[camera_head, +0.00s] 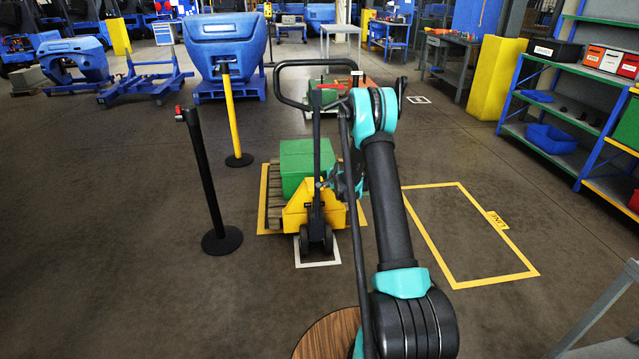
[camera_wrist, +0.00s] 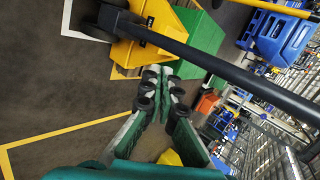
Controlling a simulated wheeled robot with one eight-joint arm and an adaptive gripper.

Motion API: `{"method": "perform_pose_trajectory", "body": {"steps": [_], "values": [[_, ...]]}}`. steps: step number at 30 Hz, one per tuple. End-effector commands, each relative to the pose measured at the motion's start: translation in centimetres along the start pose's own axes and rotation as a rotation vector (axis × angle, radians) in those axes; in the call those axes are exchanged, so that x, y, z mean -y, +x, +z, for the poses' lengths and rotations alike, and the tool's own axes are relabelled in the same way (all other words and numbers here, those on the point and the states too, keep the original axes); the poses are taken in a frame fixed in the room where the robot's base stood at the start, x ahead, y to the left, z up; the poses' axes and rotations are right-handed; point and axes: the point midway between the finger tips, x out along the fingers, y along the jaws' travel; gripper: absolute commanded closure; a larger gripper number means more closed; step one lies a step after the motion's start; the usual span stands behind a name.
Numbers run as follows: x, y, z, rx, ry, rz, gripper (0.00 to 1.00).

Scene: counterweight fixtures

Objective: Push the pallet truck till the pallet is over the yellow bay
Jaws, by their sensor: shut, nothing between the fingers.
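The yellow pallet truck (camera_head: 299,215) stands in the middle of the head view, its black handle loop (camera_head: 279,85) raised upright. A wooden pallet (camera_head: 274,213) with a green block (camera_head: 296,166) sits on it, inside a yellow floor outline (camera_head: 262,205). An empty yellow floor outline with a LINE label (camera_head: 498,220) lies to the right. My gripper (camera_wrist: 171,76) is shut and empty, close to the truck in the wrist view; whether it touches is unclear. In the head view my arm hides most of it. The truck (camera_wrist: 147,30) also shows in the wrist view.
A black post (camera_head: 206,180) and a yellow post (camera_head: 233,115) stand to the left of the truck. A white floor square (camera_head: 320,265) lies at its wheels. A blue and green shelf (camera_head: 565,117) and a yellow pillar (camera_head: 495,78) stand right. The floor inside the right outline is clear.

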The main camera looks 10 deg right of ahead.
Motion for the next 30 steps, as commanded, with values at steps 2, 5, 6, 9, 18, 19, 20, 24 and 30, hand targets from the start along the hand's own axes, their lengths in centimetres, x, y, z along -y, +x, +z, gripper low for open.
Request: {"method": "perform_pose_trajectory", "body": {"steps": [2, 5, 6, 9, 18, 19, 20, 24, 30], "values": [[-0.1, 0.5, -0.1, 0.000, 0.010, -0.003, 1.00], [-0.1, 1.2, -0.1, 0.000, 0.012, -0.003, 1.00], [-0.1, 1.6, -0.1, 0.000, 0.011, -0.003, 1.00], [-0.1, 3.1, 0.0, 0.001, 0.010, -0.003, 1.00], [-0.1, 8.3, 0.0, 0.001, 0.009, -0.002, 1.00], [-0.1, 8.8, 0.0, 0.001, 0.009, -0.002, 1.00], [-0.1, 9.3, 0.0, 0.001, 0.009, -0.002, 1.00], [0.7, 11.2, 0.0, 0.000, 0.009, -0.003, 1.00], [2.2, 12.8, -0.1, 0.000, 0.009, -0.002, 1.00]]}}
